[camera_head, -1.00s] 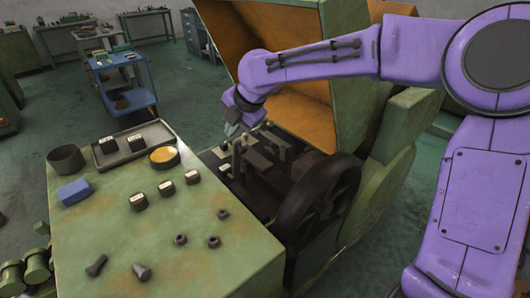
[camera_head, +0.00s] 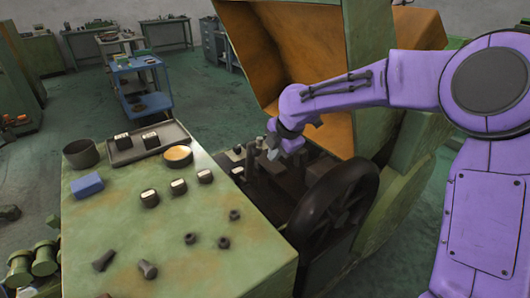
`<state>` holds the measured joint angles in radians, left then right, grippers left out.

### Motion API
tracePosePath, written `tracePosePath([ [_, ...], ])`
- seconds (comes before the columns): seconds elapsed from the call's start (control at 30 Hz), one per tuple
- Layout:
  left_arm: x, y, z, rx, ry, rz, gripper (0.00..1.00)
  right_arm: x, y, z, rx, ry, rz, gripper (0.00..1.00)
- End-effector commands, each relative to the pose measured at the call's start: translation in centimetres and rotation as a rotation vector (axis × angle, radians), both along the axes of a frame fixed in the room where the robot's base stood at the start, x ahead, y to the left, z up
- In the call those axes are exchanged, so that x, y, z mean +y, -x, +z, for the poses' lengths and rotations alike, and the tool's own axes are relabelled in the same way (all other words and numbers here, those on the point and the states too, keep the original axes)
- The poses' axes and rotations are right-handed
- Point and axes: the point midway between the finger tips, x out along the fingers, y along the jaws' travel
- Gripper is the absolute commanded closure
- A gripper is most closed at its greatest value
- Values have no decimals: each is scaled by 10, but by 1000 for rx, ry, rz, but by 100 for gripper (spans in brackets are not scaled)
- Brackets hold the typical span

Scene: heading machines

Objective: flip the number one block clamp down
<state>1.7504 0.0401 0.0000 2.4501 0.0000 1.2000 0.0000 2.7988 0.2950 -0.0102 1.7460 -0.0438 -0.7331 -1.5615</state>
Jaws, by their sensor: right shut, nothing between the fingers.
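My right gripper (camera_head: 272,152) is small in view, shut and empty. It reaches into the open bay of the green heading machine from above, its fingertips close to the dark block-and-clamp parts (camera_head: 250,162). I cannot tell whether it touches any of them. An upright metal piece stands just left of the fingertips. Which part is the number one block clamp, and whether it is up or down, is too small to tell; the hand hides part of that area. My left gripper is out of view.
A dark flywheel (camera_head: 335,205) stands in front of the bay. The raised orange-lined cover (camera_head: 295,45) is behind my arm. The green bench top (camera_head: 125,215) at left holds labelled black blocks, a grey tray (camera_head: 178,136), a blue block (camera_head: 87,185), cups and loose fasteners.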

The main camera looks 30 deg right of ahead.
Motion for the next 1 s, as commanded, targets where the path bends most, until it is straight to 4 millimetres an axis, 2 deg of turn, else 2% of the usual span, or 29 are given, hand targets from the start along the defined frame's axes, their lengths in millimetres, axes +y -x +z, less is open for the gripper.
tracePosePath([
  [0.13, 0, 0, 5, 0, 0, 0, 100, 2, -12, -28, 4, 1, 0, 100],
  [0.2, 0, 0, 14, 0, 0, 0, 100, 4, -27, -19, 0, 3, 1, 100],
  [0.4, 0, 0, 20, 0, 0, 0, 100, 8, -48, -19, 0, 0, 1, 100],
  [0.8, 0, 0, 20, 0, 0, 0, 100, 5, -50, -19, -1, 0, -1, 100],
  [1.0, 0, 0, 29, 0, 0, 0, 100, 4, -54, -14, -1, 0, -8, 100],
])
